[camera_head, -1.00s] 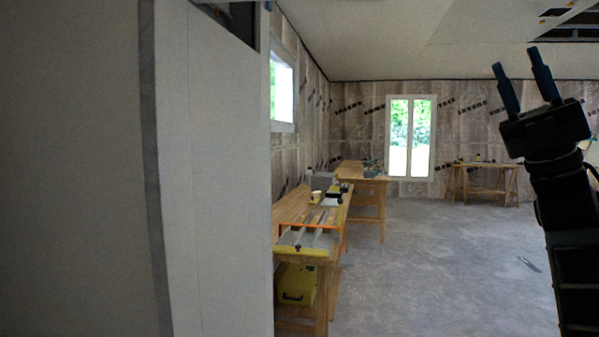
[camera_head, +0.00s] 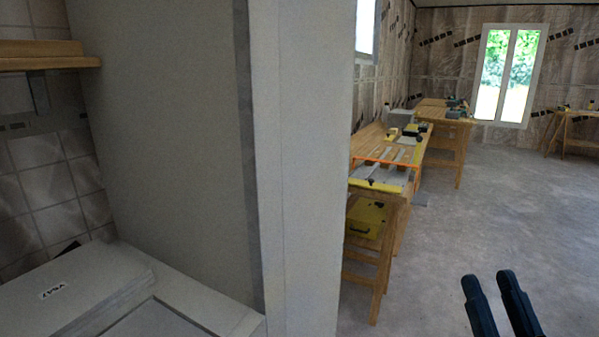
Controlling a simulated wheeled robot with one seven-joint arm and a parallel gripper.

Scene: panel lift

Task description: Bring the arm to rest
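My gripper (camera_head: 488,281) shows at the bottom right of the head view, with only its two dark fingers in the picture. The fingers point up, with a narrow gap between them, and nothing shows in that gap. The rest of my arm is below the picture edge. The gripper is over the grey floor in the view and appears clear of the benches and the wall.
A pale wall end (camera_head: 305,170) stands close in the middle. Left of it are a wooden shelf (camera_head: 45,62) and pale panels (camera_head: 75,285) with a small label. Wooden workbenches (camera_head: 385,215) line the wall beyond. Grey floor (camera_head: 440,225) is open at right.

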